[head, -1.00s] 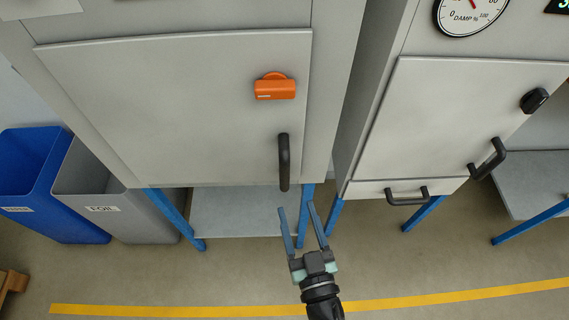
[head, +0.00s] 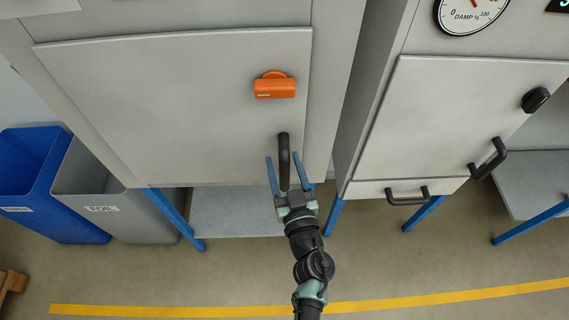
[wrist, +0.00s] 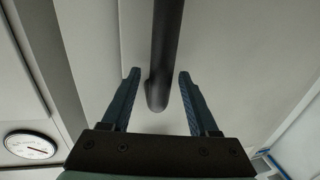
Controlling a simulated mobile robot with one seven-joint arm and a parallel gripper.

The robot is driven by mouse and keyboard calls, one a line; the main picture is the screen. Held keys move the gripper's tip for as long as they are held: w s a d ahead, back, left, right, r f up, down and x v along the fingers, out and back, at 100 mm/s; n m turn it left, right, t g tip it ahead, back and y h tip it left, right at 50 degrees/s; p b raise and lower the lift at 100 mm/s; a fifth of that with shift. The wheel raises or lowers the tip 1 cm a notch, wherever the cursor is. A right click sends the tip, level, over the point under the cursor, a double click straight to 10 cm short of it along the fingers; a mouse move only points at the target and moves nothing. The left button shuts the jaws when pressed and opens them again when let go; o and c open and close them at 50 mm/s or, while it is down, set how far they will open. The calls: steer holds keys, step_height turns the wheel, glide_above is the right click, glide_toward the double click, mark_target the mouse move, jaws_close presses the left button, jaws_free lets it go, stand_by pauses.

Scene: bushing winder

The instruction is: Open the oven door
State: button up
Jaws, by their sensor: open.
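The left cabinet's grey door (head: 150,105) is shut, with an orange latch-like handle (head: 275,88) near its upper right. A black vertical bar handle (head: 283,160) sits below it near the door's right edge. My gripper (head: 284,156) is open, with its blue fingers on either side of the lower part of the bar. In the wrist view, the bar (wrist: 165,50) runs down between the two open fingertips (wrist: 160,75), with a visible gap on each side. Whether the cabinet or its neighbour is the oven is not labelled in view.
A second cabinet (head: 450,120) on the right has a dial (head: 470,12), a black knob (head: 534,100), a slanted handle (head: 488,160) and a drawer handle (head: 407,197). Blue (head: 35,185) and grey (head: 110,190) bins stand at left. Floor in front is clear.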

jaws_close()
stand_by(1.3)
